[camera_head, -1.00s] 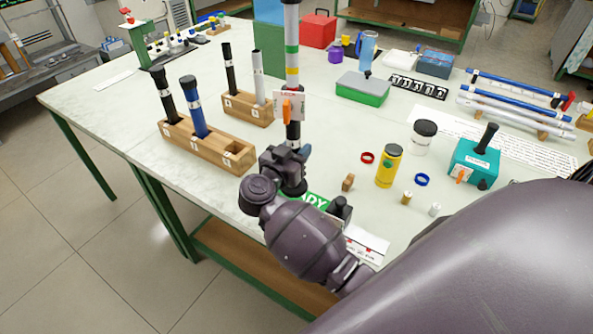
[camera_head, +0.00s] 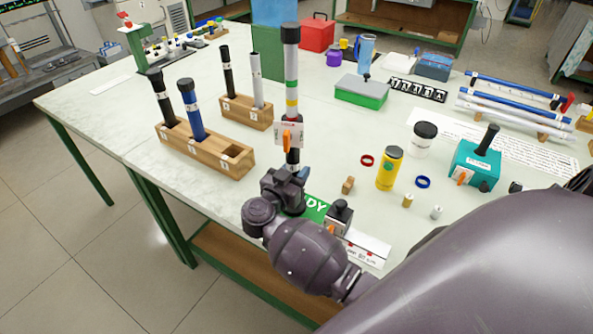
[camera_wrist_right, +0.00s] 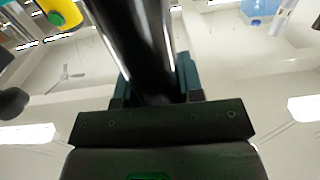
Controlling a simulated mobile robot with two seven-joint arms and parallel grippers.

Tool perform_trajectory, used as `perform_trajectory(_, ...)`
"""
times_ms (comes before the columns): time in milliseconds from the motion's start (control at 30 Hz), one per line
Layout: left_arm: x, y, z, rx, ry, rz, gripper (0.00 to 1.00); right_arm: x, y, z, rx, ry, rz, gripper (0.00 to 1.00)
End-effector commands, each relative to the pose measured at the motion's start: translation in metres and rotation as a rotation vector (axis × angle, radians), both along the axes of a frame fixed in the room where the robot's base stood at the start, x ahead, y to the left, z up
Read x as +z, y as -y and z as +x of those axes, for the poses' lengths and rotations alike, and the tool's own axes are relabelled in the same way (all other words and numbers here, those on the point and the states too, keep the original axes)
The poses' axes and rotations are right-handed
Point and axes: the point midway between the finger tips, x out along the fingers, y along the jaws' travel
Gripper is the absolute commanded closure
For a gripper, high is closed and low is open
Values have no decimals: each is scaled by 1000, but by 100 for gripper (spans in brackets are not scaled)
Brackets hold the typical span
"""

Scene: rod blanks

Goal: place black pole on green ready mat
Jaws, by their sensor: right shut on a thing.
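My right gripper (camera_head: 297,180) is shut on a tall upright pole (camera_head: 291,65). The pole has a black top, a pale middle with green and yellow bands, a white tag with an orange clip, and a black lower part. In the right wrist view the dark, glossy pole (camera_wrist_right: 135,40) stands between the teal fingers (camera_wrist_right: 155,88). The green ready mat (camera_head: 316,207) shows partly beside my gripper at the table's front edge. My gripper hides the pole's foot, so I cannot tell whether it touches the mat. My left gripper is out of view.
Two wooden racks (camera_head: 240,169) (camera_head: 262,119) hold dark, blue and grey rods to the left. A small black-topped device (camera_head: 340,214) stands right of the mat.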

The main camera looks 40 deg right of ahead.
Motion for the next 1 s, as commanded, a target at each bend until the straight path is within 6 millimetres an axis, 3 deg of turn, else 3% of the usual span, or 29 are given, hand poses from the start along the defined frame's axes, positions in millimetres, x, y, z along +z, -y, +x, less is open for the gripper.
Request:
perform_trajectory(33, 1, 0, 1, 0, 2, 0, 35, 0, 0, 0, 0, 0, 0, 61)
perform_trajectory(167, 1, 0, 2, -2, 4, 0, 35, 0, 0, 0, 0, 0, 0, 41)
perform_trajectory(567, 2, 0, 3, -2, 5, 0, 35, 1, -5, -2, 0, -1, 2, 40)
perform_trajectory(1000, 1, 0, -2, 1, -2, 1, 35, 1, -75, -33, 0, -2, 5, 40)
